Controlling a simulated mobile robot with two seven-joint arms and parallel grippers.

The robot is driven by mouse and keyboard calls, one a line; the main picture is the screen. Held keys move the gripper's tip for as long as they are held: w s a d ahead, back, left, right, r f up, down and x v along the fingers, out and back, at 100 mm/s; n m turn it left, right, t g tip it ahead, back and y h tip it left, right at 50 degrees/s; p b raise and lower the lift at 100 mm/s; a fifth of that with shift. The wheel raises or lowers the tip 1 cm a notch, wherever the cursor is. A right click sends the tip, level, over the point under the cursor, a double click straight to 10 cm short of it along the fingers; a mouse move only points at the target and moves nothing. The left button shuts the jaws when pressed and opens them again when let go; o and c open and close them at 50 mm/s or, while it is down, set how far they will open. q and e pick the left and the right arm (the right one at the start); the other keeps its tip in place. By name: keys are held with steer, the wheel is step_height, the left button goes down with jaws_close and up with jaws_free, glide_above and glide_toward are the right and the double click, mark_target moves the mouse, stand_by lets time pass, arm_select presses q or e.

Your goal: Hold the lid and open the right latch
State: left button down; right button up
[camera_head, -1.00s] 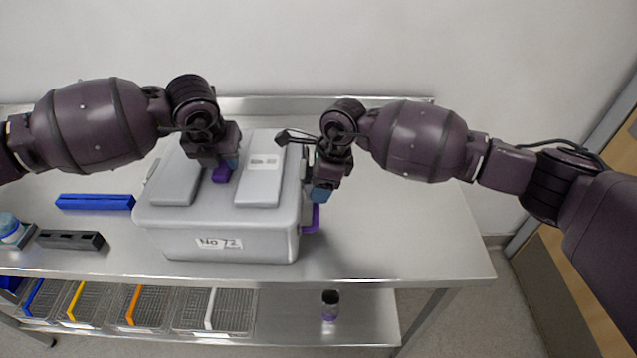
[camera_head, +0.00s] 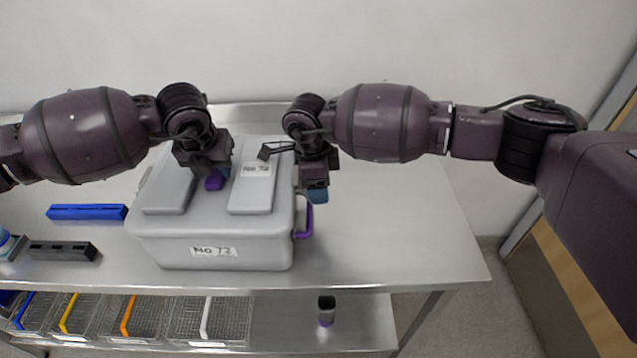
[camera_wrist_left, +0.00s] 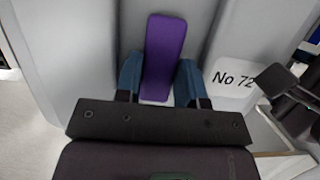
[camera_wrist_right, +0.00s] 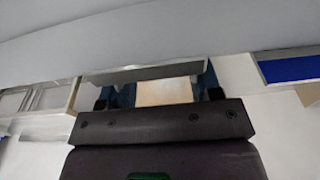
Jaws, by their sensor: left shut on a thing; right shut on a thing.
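A grey box (camera_head: 210,255) labelled "No 72" stands on the table, its lid (camera_head: 216,212) on top. My left gripper (camera_head: 214,178) is shut on the purple handle (camera_wrist_left: 163,55) in the middle of the lid; the left wrist view shows a blue finger on each side of it. The purple right latch (camera_head: 304,220) is on the box's right side. My right gripper (camera_head: 317,195) is at the top of this latch, shut on it. In the right wrist view its blue fingers (camera_wrist_right: 166,88) stand well apart, and the grip itself is not clear.
The metal table (camera_head: 400,240) is clear right of the box. A blue bar (camera_head: 87,212) and a dark slotted block (camera_head: 62,250) lie to its left. Wire baskets (camera_head: 180,322) and a dark, purple-based container (camera_head: 326,311) are on the lower shelf. A wall is behind.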

steer(key=o, duration=1)
steer(key=r, duration=0.4)
steer(key=a+r, duration=0.1)
steer(key=r, duration=0.7)
steer(key=shift+a, duration=0.3)
steer(key=shift+o, duration=0.5)
